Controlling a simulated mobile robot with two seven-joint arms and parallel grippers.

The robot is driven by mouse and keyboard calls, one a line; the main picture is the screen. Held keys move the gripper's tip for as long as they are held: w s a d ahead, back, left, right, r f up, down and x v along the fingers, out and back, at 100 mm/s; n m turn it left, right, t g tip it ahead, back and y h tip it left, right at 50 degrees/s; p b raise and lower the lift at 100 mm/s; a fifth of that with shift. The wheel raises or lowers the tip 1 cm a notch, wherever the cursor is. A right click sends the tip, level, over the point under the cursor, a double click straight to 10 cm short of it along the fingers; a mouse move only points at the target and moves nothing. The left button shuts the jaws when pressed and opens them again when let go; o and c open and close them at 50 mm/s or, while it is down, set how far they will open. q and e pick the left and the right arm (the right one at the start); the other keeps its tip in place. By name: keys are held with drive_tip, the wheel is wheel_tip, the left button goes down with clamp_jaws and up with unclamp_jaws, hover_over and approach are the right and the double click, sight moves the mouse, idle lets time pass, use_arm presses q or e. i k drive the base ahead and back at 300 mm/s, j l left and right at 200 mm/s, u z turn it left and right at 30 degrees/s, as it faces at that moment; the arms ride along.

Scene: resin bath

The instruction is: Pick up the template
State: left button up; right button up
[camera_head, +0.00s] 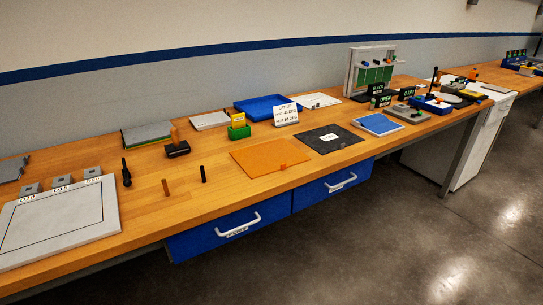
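No object is clearly marked as the template, so I cannot tell which flat piece it is. A white board (60,228) with a thin black outline lies at the left front of the wooden bench. An orange sheet (262,165) and a dark sheet (322,146) with faint markings lie side by side at the bench's middle. A grey slab (146,133) and a pale flat plate (210,120) lie behind. A blue flat piece (377,124) is right of the dark sheet. Neither gripper is in view.
Blue drawers (210,237) with white handles hang under the wooden bench (140,210). Small upright pegs (203,174) and a black stamp-like block (178,150) stand midway. A blue tray (262,104), sign (286,115) and rack (362,70) stand behind. Grey floor (400,240) is clear.

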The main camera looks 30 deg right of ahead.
sight(257, 161)
drive_tip(key=u, duration=0.5)
drive_tip(key=l+u, duration=0.35)
drive_tip(key=k+l+u, duration=0.2)
drive_tip(key=l+u, duration=0.2)
drive_tip(key=k+l+u, duration=0.1)
drive_tip(key=l, duration=0.2)
drive_tip(key=k+l+u, duration=0.25)
drive_tip(key=l, duration=0.3)
drive_tip(key=k+l, duration=0.25)
drive_tip(key=l, duration=0.15)
drive_tip(key=k+l, duration=0.2)
drive_tip(key=l, duration=0.15)
